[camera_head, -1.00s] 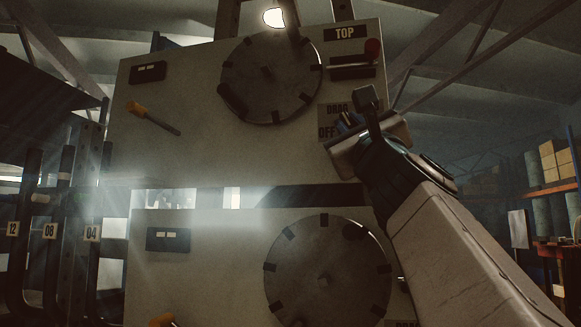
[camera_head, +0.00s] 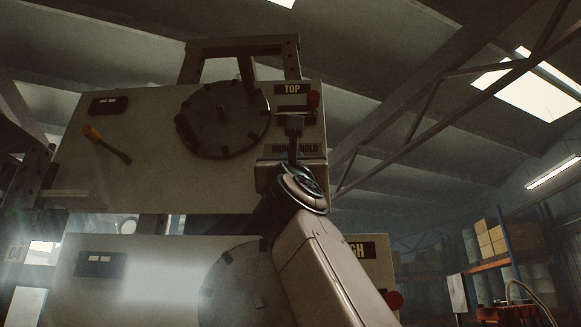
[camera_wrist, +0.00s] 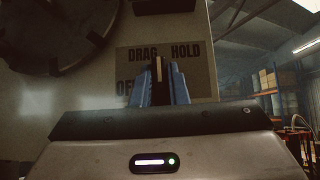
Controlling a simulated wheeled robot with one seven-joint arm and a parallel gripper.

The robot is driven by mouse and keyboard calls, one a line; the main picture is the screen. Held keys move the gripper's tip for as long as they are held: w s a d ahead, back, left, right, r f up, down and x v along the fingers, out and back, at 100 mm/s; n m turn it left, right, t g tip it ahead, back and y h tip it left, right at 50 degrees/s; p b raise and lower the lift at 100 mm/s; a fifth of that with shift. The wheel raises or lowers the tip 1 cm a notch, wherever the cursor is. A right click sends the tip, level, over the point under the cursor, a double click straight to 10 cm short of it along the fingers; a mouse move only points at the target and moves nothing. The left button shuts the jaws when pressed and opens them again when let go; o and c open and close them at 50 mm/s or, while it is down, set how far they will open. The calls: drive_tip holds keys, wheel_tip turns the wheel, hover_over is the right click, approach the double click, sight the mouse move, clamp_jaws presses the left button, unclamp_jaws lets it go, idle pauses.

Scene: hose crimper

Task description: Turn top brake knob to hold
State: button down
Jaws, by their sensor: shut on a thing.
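The top brake knob (camera_wrist: 158,70) is a small dark piece with a pale line, seen in the wrist view between the blue fingers of my gripper (camera_wrist: 160,82). My gripper is shut on it. The knob stands about upright in that view, its tip near the gap between the words DRAG and HOLD. The label plate (camera_wrist: 200,57) behind it reads DRAG, HOLD and a partly covered OFF. In the head view the plate (camera_head: 311,149) shows beneath the TOP sign (camera_head: 292,89), and my wrist hides the knob and fingertips.
A lower panel has a similar disc (camera_head: 225,285). Shelves with boxes (camera_head: 495,238) stand at right.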

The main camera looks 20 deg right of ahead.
drive_tip(key=shift+w+f+m+g+h+p, duration=0.2)
drive_tip(key=shift+m+g+h, duration=0.55)
drive_tip(key=shift+m+h, duration=0.6)
drive_tip(key=shift+w+r+m+g+h+p, duration=0.1)
drive_tip(key=shift+m+g+h+p, duration=0.15)
drive_tip(key=shift+m+g+h, duration=1)
drive_tip(key=shift+w+f+m+g+h+p, duration=0.1)
drive_tip(key=shift+m+g+h+p, duration=0.15)
drive_tip(key=shift+m+h, duration=1.15)
drive_tip(key=shift+s+m+g+h+p, duration=0.1)
drive_tip(key=shift+m+g+h+p, duration=0.5)
drive_tip(key=shift+m, duration=0.7)
drive_tip(key=shift+m+g+h+p, duration=0.15)
drive_tip(key=shift+m+g+h, duration=0.25)
drive_tip(key=shift+m+g, duration=0.7)
drive_tip(key=shift+m, duration=0.5)
